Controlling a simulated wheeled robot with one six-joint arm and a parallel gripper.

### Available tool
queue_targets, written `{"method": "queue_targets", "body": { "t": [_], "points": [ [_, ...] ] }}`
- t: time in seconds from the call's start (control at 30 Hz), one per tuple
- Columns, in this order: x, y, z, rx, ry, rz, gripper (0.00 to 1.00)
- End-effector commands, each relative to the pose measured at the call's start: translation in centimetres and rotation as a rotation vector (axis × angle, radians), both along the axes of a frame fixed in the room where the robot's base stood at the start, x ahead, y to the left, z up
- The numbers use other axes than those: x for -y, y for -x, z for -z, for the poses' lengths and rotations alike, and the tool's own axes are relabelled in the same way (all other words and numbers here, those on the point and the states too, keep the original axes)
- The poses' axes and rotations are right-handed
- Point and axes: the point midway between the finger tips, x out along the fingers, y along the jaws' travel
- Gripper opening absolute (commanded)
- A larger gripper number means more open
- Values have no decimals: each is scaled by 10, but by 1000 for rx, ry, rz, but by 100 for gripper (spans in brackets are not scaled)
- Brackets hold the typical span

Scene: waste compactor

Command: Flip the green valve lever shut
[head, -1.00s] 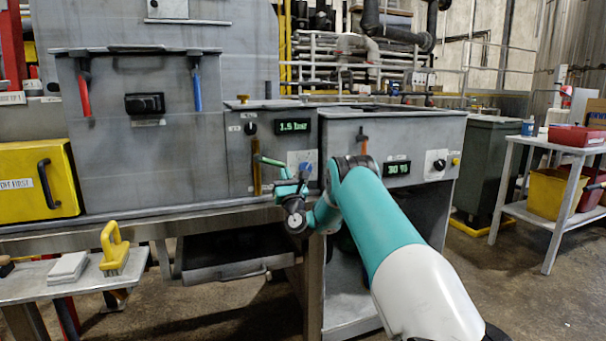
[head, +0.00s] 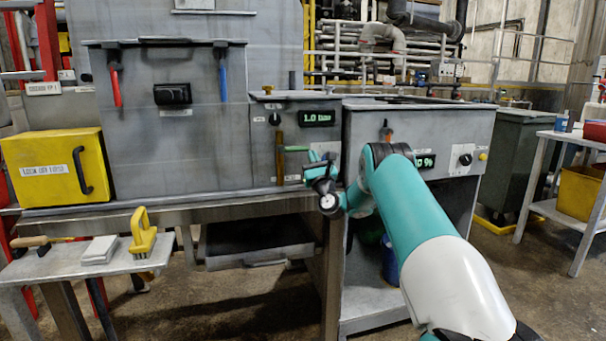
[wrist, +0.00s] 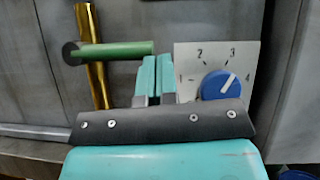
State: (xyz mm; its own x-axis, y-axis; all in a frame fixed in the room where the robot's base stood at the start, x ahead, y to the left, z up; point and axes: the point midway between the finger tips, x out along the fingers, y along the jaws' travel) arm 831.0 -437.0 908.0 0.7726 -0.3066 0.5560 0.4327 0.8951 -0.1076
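The green valve lever (wrist: 115,50) lies level, crosswise to an upright brass pipe (wrist: 91,60) on the grey panel. In the head view the green lever (head: 297,149) points right from the pipe (head: 280,158). My gripper (wrist: 156,60) is shut with nothing visible between its teal fingers. Its fingertips are just right of and below the lever's free end; I cannot tell whether they touch it. In the head view my gripper (head: 316,158) is in front of the panel, partly hiding the dial plate.
A blue dial knob (wrist: 218,85) on a numbered plate is close right of my fingers. A green display (head: 318,118) above reads about 1.0. A yellow box (head: 55,170) and a side bench (head: 75,268) are at the left. A bin (head: 510,165) stands at the right.

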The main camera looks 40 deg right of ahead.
Motion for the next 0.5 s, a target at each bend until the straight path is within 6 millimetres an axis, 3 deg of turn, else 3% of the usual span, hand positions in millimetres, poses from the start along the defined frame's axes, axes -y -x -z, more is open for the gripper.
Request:
{"method": "queue_targets", "body": {
  "t": [0.27,0.5],
  "points": [
    [0,0,2,0,0,0,0],
    [-2,2,29,0,-1,-4,0]
  ]
}}
